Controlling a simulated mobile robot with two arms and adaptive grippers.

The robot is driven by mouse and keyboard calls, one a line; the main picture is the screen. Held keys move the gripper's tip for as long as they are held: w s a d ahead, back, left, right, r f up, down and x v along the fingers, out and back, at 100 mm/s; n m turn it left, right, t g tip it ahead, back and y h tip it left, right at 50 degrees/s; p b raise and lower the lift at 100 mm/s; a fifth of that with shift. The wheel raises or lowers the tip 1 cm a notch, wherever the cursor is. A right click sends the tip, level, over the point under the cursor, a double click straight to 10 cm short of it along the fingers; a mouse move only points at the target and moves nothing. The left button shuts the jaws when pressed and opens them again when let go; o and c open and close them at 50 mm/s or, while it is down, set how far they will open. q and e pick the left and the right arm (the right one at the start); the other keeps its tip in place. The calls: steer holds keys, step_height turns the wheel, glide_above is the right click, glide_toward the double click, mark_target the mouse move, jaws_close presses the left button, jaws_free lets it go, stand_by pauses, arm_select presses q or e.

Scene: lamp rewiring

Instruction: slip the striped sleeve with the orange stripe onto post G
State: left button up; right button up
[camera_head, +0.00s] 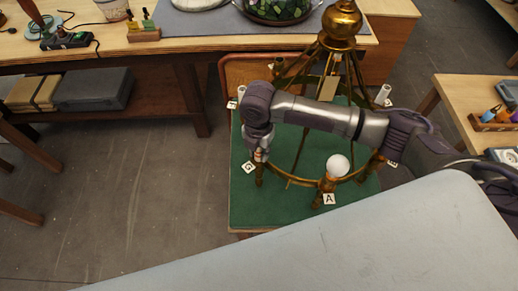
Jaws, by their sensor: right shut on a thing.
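A brass chandelier frame (303,183) stands on a green mat (245,209), with posts around its ring. My right gripper (259,153) points down at the ring's left front, above the post (259,176) beside a white tag (249,167) that seems to read G. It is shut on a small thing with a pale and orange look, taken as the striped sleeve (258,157). The fingers hide most of it, so I cannot tell whether it touches the post. My left gripper is not in view.
A white bulb (337,165) stands on the front post by tag A (329,199). White sleeves stand at the back left and back right (383,93). A workbench (150,50) lies behind, and a side table (455,99) at right.

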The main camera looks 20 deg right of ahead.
steer(key=shift+f, duration=0.1)
stand_by(0.7)
steer(key=o, duration=0.8)
steer(key=shift+o, duration=0.2)
step_height(320, 180, up, 12)
